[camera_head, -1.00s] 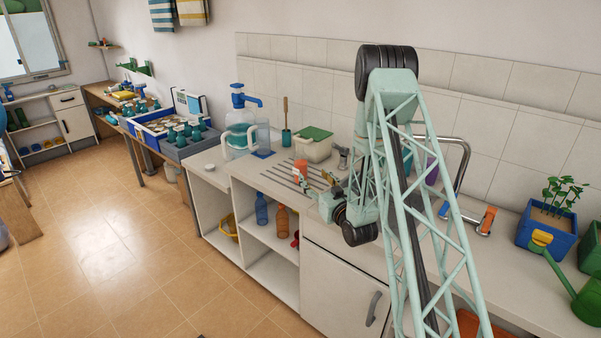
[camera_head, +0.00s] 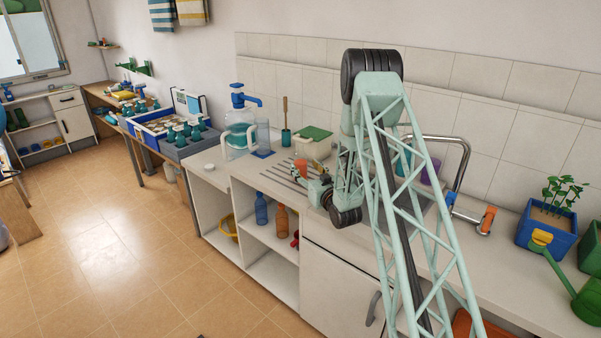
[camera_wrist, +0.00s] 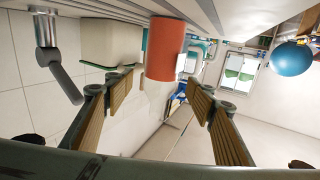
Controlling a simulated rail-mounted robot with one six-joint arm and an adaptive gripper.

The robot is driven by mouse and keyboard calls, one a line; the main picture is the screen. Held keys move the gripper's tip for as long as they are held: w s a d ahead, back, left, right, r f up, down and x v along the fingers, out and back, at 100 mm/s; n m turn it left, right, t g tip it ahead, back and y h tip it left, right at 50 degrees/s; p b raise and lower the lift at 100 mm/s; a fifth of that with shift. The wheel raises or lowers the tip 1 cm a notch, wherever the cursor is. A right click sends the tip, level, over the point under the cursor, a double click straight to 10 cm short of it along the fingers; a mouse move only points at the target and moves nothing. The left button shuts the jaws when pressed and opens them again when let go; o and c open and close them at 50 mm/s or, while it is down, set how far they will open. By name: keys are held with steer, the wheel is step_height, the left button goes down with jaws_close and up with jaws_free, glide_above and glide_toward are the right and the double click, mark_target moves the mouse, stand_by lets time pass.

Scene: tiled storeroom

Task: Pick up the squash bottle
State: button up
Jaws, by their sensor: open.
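An orange-red cylinder (camera_head: 301,168), which looks like the squash bottle, stands on the counter near the draining grooves. In the wrist view the picture is upside down, and the orange body (camera_wrist: 166,50) shows with a pale part at its end. My gripper (camera_head: 317,181) is low over the counter, just right of it. In the wrist view my gripper (camera_wrist: 162,96) is open, with its fingers apart on either side of the bottle's line. Nothing is held. Whether the fingers reach around the bottle is not clear.
A cream box with a green lid (camera_head: 313,146) stands behind the bottle. A clear water jug (camera_head: 240,135) is to the left. A grey tap part (camera_wrist: 55,60) shows in the wrist view. Blue (camera_head: 261,208) and orange-brown (camera_head: 282,220) bottles stand on the shelf below.

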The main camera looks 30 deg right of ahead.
mark_target(302, 157)
steer(key=shift+w, duration=0.15)
steer(key=shift+w+d, duration=0.1)
steer(key=shift+w, duration=2.35)
steer(key=c, duration=1.1)
steer(key=shift+r, duration=0.15)
steer(key=shift+r, duration=1.55)
steer(key=s, duration=0.5)
steer(key=s+a+r, duration=0.1)
steer(key=s, duration=0.4)
steer(key=s+a, duration=0.1)
steer(key=s, duration=0.5)
steer(key=shift+r, duration=0.35)
